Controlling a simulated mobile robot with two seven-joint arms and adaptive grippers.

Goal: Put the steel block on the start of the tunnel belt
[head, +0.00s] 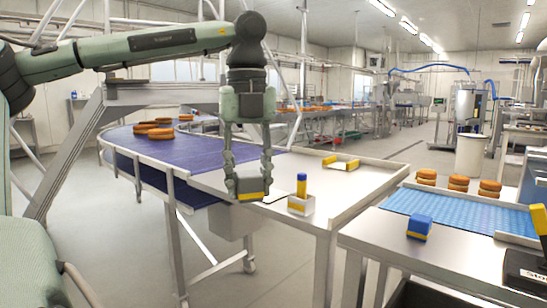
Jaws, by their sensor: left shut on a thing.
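My left gripper (250,188) reaches down from above and is shut on a small block (250,197) with a grey top and a yellow lower band, which looks like the steel block. It is in front of the near end of the purple belt (195,152), by the left edge of the steel table. Whether the block touches anything below is unclear. A blue ribbed belt (462,212) lies at the right. The frame does not settle which belt is the tunnel belt. My right gripper is not in view.
The steel table (355,185) holds a white holder (301,205) with a blue-and-yellow item and yellow pieces (341,162). A blue-and-yellow block (420,227) sits before the blue belt. Stacked round buns (458,184) stand behind it. A black item (525,270) is at right.

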